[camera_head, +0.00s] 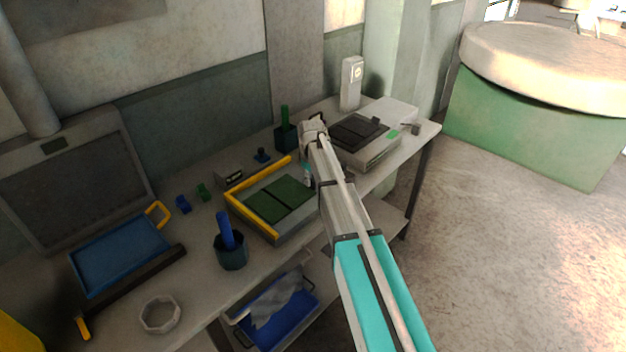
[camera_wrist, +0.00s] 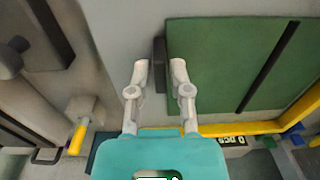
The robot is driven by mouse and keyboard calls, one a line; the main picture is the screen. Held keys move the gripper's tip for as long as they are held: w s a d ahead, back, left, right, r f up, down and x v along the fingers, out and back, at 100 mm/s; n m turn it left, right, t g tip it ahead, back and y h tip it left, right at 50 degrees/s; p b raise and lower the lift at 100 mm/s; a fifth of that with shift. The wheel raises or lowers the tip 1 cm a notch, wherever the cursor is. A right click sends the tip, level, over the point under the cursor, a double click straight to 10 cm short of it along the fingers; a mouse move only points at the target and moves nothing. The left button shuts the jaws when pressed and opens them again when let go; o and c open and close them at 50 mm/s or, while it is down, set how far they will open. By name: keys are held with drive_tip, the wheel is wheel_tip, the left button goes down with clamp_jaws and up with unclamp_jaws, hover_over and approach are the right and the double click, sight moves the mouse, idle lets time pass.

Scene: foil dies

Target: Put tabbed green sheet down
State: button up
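The green sheet (camera_head: 277,199) lies flat on a light grey bed with yellow rails (camera_head: 247,214) on two sides. A dark line crosses the sheet. In the wrist view the sheet (camera_wrist: 215,65) fills the upper right, with a dark tab (camera_wrist: 160,66) at its left edge. My gripper (camera_wrist: 160,68) has its two fingers apart, one on each side of the tab, with a gap showing on both sides. In the head view my gripper (camera_head: 307,181) is small, beside the bed's right edge and partly hidden by my arm.
A dark cup with a blue handle (camera_head: 229,242) stands in front of the bed. A blue board (camera_head: 120,252) is at left. A green-handled holder (camera_head: 286,132) stands behind. A grey machine (camera_head: 372,150) is at right. A small display box (camera_head: 229,177) sits behind the rail.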

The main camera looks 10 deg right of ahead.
drive_tip(key=shift+o, duration=0.8)
drive_tip(key=shift+r, duration=0.2)
wheel_tip(320, 180, up, 12)
drive_tip(key=p, duration=1.2)
drive_tip(key=shift+d, duration=0.1)
drive_tip(key=s+d+m, duration=0.1)
drive_tip(key=s+m, duration=0.6)
drive_tip(key=s, duration=2.2)
drive_tip(key=shift+d, duration=0.2)
